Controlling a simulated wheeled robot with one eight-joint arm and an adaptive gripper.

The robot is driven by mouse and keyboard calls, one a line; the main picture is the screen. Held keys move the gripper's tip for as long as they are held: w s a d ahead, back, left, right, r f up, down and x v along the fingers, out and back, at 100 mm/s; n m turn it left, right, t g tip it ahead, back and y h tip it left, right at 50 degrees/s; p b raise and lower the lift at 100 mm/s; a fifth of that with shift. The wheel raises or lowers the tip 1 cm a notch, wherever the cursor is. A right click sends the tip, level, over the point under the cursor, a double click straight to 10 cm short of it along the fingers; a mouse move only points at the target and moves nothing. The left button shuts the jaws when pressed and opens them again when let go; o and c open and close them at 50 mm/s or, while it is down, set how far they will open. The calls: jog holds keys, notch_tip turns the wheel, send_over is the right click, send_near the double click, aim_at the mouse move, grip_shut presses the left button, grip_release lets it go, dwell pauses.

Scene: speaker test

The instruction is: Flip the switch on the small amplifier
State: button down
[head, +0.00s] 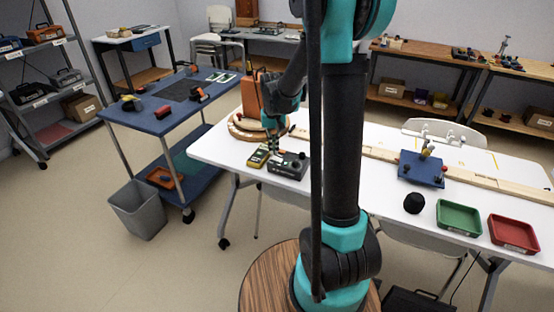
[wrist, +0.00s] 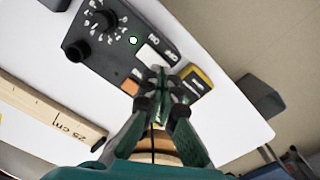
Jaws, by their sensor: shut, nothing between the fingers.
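The small amplifier (head: 289,164) is a dark grey box on the white table in the head view. In the wrist view the amplifier (wrist: 99,62) shows black knobs, a ring of pale marks, a small bright light and an orange square. A pale switch (wrist: 148,54) sits by labels that seem to read ON and OFF. My gripper (wrist: 158,75) is shut and empty, its tips over the panel right beside the switch. Whether they touch it I cannot tell. In the head view my gripper (head: 274,146) is at the amplifier's back left.
A yellow-and-black device (head: 259,156) lies just left of the amplifier; it also shows in the wrist view (wrist: 197,79). A wooden ruler (wrist: 48,110) lies nearby. A round wooden stand (head: 244,131) is behind. A blue board (head: 421,169), green tray (head: 459,218) and red tray (head: 514,235) are farther right.

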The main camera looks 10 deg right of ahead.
aim_at(274, 157)
jog(key=shift+f, duration=1.05)
dwell(0.7)
jog(key=shift+r, duration=3.5)
